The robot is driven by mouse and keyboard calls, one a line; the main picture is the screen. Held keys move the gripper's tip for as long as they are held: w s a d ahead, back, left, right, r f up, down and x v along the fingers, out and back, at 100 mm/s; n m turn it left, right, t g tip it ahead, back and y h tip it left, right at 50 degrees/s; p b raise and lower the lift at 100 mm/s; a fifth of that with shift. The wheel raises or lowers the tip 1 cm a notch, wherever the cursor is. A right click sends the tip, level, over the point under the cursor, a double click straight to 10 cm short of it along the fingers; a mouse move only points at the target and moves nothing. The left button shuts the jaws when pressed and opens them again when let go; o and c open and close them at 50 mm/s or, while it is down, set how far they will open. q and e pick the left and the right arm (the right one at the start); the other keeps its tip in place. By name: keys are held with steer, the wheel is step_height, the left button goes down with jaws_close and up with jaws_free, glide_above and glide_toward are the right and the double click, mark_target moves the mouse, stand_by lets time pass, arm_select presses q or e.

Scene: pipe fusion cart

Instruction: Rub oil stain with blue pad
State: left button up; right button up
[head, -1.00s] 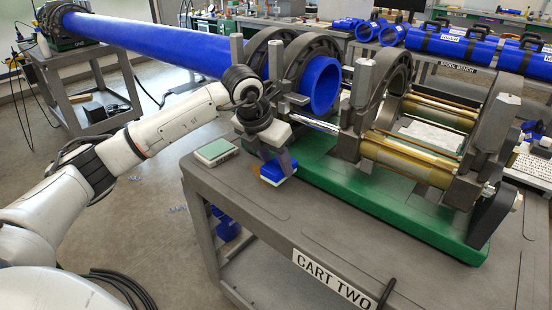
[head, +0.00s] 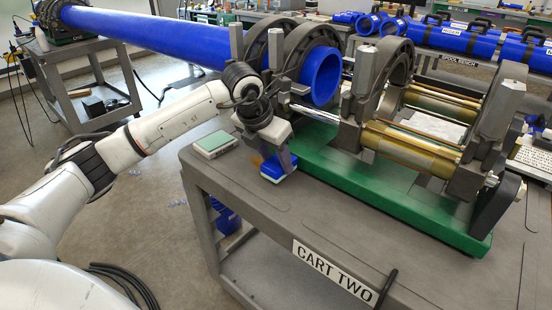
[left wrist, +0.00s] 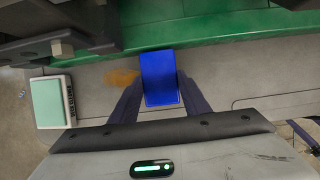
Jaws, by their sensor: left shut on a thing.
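The blue pad (head: 275,170) has a blue top and a white lower layer in the head view. My left gripper (head: 277,164) is shut on it, low at the cart top (head: 240,185). In the left wrist view the blue pad (left wrist: 160,78) sits between both fingers of my left gripper (left wrist: 158,98). The orange-brown oil stain (left wrist: 122,77) lies on the cart top just left of the pad. A bit of the stain (head: 256,160) also shows in the head view beside the gripper. Whether the pad touches the cart top is hard to tell. My right gripper is out of view.
A pad cleaner box with a pale green top (head: 214,143) stands left of the stain. The green machine base (head: 345,180) with clamps and a blue pipe (head: 150,38) lies just behind the pad. The cart top's front right is clear.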

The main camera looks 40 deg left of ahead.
arm_select(q)
steer(key=shift+f+b, duration=0.55)
steer(key=shift+f, duration=0.3)
steer(key=shift+a, duration=0.1)
steer(key=shift+w+a+r, duration=0.1)
steer(key=shift+w+a, duration=0.1)
steer(key=shift+a, duration=1.75)
steer(key=shift+w+a+b, duration=0.1)
steer(key=shift+a+b, duration=0.2)
steer(key=shift+a, duration=1.5)
steer(key=shift+w+a+f, duration=0.1)
steer(key=shift+a, duration=1)
steer(key=shift+a+f, duration=0.1)
steer(key=shift+a, duration=0.95)
steer(key=shift+r+p, duration=0.15)
steer(key=shift+p, duration=0.4)
steer(key=shift+d, duration=0.95)
steer(key=shift+s+d+p, duration=0.15)
steer(key=shift+d+p, duration=0.15)
steer(key=shift+d, duration=1.4)
steer(key=shift+s+d+p, duration=0.15)
steer(key=shift+d+p, duration=0.15)
steer(key=shift+d, duration=1.45)
steer(key=shift+s+d+p, duration=0.15)
steer(key=shift+d+p, duration=0.15)
steer(key=shift+d, duration=1.4)
